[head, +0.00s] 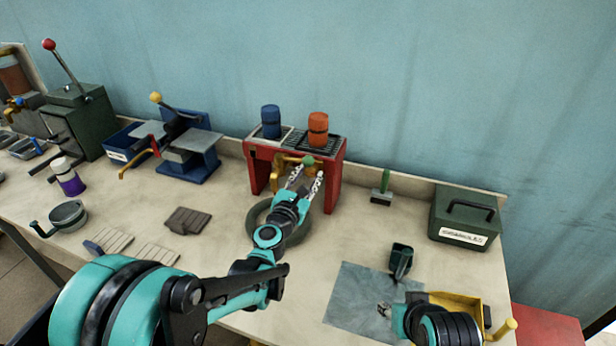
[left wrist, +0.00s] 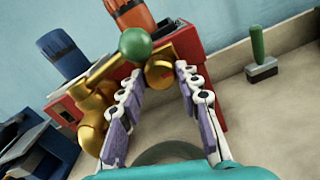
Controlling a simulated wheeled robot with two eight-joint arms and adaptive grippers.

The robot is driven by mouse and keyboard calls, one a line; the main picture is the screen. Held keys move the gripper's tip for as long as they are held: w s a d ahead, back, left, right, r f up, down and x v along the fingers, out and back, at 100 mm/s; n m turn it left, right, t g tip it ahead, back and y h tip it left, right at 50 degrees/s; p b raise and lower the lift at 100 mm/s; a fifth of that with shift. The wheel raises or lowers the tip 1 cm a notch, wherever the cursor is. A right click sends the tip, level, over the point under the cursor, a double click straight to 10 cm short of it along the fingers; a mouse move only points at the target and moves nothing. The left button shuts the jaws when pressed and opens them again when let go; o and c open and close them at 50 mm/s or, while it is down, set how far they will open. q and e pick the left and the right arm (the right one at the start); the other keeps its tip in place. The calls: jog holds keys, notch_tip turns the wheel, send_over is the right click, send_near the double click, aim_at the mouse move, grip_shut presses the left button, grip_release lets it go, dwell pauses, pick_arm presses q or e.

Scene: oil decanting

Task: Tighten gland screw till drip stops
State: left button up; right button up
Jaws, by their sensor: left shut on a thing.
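A red stand (head: 333,195) at the back middle carries brass pipework with a green ball knob (head: 308,160). In the left wrist view the green knob (left wrist: 134,44) sits just left of a round brass gland screw (left wrist: 159,74). My left gripper (head: 306,176) reaches to the stand's front. In the left wrist view its fingers (left wrist: 159,73) are on both sides of the gland screw and closed on it. No drip can be made out. My right arm shows at the bottom right; its fingers are too small and hidden to judge.
A blue canister (head: 271,122) and an orange canister (head: 318,130) stand on the red stand. A dark ring-shaped dish lies below the brass fitting. A green-handled brush (head: 382,188) and a green box (head: 465,217) are to the right. A grey mat (head: 350,295) lies in front.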

pick_arm(q)
jog(key=shift+m, duration=1.2)
jog(key=o, duration=1.1)
jog(key=shift+o, duration=0.2)
jog(key=v, duration=1.2)
